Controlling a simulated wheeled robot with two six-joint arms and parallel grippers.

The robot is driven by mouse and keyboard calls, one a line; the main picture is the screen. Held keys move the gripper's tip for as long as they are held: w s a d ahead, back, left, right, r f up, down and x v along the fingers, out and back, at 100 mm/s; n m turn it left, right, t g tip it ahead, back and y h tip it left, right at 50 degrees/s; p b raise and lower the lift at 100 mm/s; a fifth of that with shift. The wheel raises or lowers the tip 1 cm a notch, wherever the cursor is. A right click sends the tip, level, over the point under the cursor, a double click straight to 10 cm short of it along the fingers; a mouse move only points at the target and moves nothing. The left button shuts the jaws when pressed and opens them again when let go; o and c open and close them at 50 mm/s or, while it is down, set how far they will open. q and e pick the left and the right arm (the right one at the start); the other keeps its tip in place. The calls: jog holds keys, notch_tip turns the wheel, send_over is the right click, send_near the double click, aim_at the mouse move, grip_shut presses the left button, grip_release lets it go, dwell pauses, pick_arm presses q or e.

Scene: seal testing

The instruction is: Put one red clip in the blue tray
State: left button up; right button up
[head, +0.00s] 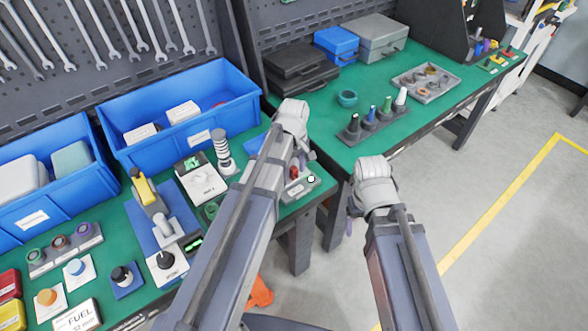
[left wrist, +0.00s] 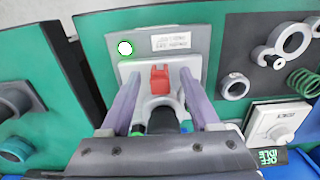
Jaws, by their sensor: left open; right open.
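A red clip (left wrist: 160,78) stands on a light grey holder (left wrist: 133,68) in the left wrist view. My left gripper (left wrist: 160,73) is open, with one finger on each side of the clip and gaps between. In the head view my left gripper (head: 300,162) is over the near table's right end, and a bit of the red clip (head: 294,173) shows below it. A low blue piece (head: 254,145), possibly the blue tray, shows partly behind my left arm. My right gripper (head: 351,208) hangs empty in front of the table edge; its fingers are hard to make out.
Large blue bins (head: 133,106) stand along the back left. A coil-spring device (head: 222,150) and a yellow-handled tool (head: 146,187) stand left of my left arm. The far green table (head: 330,130) holds a rack of coloured pegs (head: 371,125). Open floor lies at right.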

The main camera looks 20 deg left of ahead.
pick_arm(q)
grip_shut()
dwell(1.0)
